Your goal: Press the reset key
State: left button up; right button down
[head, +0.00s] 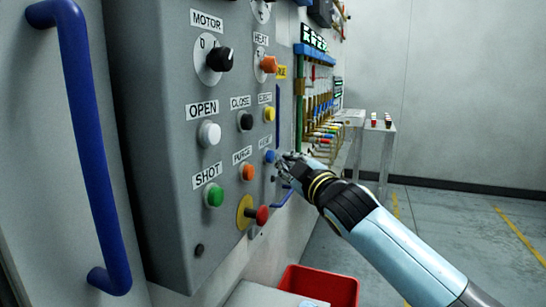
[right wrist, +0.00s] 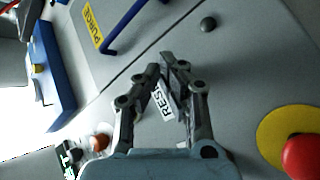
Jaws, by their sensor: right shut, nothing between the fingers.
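The blue reset key (head: 270,156) sits on the grey control panel (head: 165,150), below a white label (head: 265,142). My right gripper (head: 280,164) is shut and empty, with its tips close beside the key at its right. I cannot tell whether they touch. In the right wrist view the shut fingertips (right wrist: 162,64) point at the panel, and part of a label reading "RES" (right wrist: 166,107) shows between the fingers. The blue key itself cannot be made out there. My left gripper is not in view.
Near the key are an orange purge button (head: 247,172), a yellow eject button (head: 269,114) and a red mushroom button (head: 262,215) on a yellow disc. A blue door handle (head: 88,150) stands at left. A red bin (head: 318,285) is below. Open floor lies right.

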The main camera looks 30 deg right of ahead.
jog(key=shift+w+a, duration=0.3)
jog(key=shift+w, duration=0.05)
dwell(0.7)
jog(key=shift+s+d, duration=0.1)
dwell(0.4)
jog(key=shift+s+d, duration=0.45)
jog(key=shift+s, duration=0.15)
jog(key=shift+s+d+b, duration=1.2)
jog(key=shift+s+d, duration=0.45)
jog(key=shift+s, duration=0.25)
